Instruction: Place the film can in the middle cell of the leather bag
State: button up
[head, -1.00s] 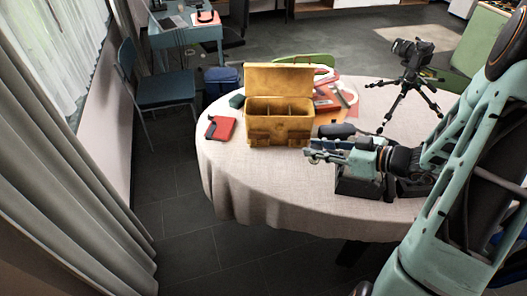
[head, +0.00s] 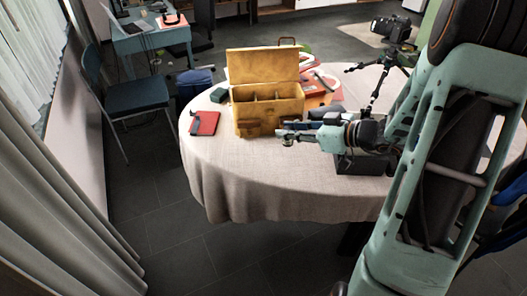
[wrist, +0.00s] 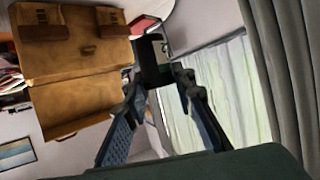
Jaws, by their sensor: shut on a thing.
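The tan leather bag (head: 268,68) stands open on the round table, its lid raised at the back and dividers splitting its inside into cells. In the wrist view the bag (wrist: 85,60) fills the left side, turned on its side. My gripper (head: 287,137) is in front of the bag's lower right part in the head view, low and outside the cells. It is shut on a small dark thing, likely the film can (wrist: 151,62), which shows beyond the fingertips in the wrist view. In the head view the can is too small to make out clearly.
A red notebook (head: 204,123) with a dark item on it lies left of the bag. A small dark green box (head: 219,95) is behind it. A camera on a tripod (head: 385,62) stands at the right. Red papers (head: 316,86) lie behind the bag. The table's front (head: 240,165) is clear.

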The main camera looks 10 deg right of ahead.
jog(key=w+d+f+m+t+h+b, duration=0.1)
jog(key=w+f+b, duration=0.4)
jog(key=b, duration=1.5)
jog(key=shift+w+d+m+t+h, duration=0.3)
jog(key=shift+w+m+t+h, duration=0.4)
jog(key=shift+w+m+h, duration=0.4)
